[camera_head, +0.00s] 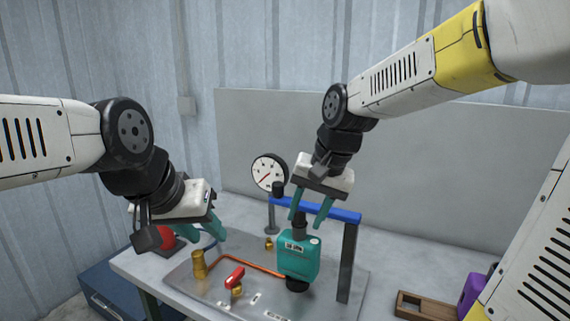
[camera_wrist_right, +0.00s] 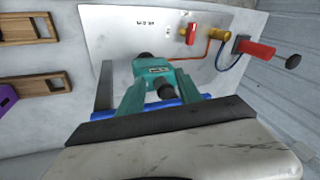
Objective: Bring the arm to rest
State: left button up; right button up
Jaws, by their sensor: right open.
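My right gripper (camera_head: 307,222) is open, pointing down with its two teal fingers around or just above the dark top neck of a teal muffler-like body (camera_head: 298,258). In the right wrist view the same body (camera_wrist_right: 152,67) lies beyond the spread fingers (camera_wrist_right: 158,90), with the dark neck between them; I cannot tell whether they touch it. The body stands upright on a grey plate (camera_head: 340,290), beside a blue bar (camera_head: 345,215). My left gripper (camera_head: 221,249) hangs at the left, its teal fingers apart and empty, above the plate's left side near a brass fitting (camera_head: 199,265).
A round gauge (camera_head: 268,172) stands behind. An orange pipe (camera_head: 255,266) and a red-handled valve (camera_head: 235,278) are on the plate. A wooden tray (camera_head: 425,306) and a purple object (camera_head: 470,292) lie at the right. A grey panel (camera_head: 430,170) closes the back.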

jog(key=s+d+r+n+t, duration=0.2)
jog(key=s+d+t, duration=0.1)
jog(key=s+d, duration=0.6)
jog(key=shift+s+d+r+n+t+h, duration=0.3)
jog(key=shift+s+d+n+h, duration=0.1)
jog(key=shift+s, duration=0.3)
dwell(1.1)
